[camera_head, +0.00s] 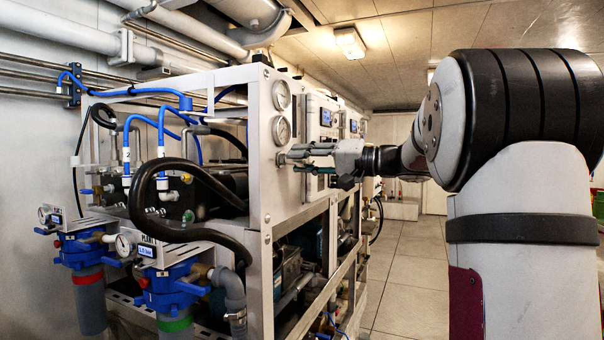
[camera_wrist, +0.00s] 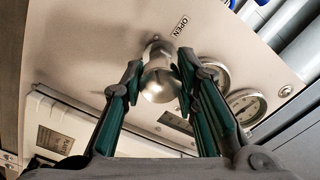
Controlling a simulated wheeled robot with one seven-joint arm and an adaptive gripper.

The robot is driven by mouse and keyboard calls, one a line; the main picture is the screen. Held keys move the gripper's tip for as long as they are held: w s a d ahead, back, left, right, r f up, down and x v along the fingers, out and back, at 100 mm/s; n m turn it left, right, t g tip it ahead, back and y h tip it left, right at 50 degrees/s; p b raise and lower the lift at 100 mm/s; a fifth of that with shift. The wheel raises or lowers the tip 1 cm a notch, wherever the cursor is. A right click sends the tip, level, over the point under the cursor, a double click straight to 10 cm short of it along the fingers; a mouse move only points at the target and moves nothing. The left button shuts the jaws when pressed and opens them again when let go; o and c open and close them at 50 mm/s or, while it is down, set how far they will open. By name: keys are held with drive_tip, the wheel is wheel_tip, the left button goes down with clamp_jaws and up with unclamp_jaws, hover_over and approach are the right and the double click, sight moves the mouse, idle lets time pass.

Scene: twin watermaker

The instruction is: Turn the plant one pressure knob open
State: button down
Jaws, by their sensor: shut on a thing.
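The pressure knob (camera_wrist: 157,82) is a silver, rounded metal knob on the pale panel of the plant (camera_wrist: 88,50). My gripper (camera_wrist: 160,64) has its two green-padded fingers on either side of the knob and is shut on it. An OPEN label (camera_wrist: 181,27) is on the panel just beyond the knob. In the head view my gripper (camera_head: 293,157) reaches from the right to the front panel, below two round gauges. The knob is small there and mostly covered by the fingers. How far the knob is turned cannot be told.
Two gauges (camera_head: 281,130) sit close above my gripper; a gauge also shows in the wrist view (camera_wrist: 246,106). Blue filter housings (camera_head: 170,287) and a thick black hose (camera_head: 190,232) stand at the left. The tiled floor (camera_head: 412,290) right of the frame is clear.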

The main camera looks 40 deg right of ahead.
drive_tip(key=shift+f, duration=0.15)
idle(0.4)
drive_tip(key=c, duration=1.2)
unclamp_jaws()
drive_tip(key=shift+s+d, duration=0.1)
drive_tip(key=v, duration=1.1)
drive_tip(key=shift+s+d, duration=0.15)
drive_tip(key=shift+s, duration=0.2)
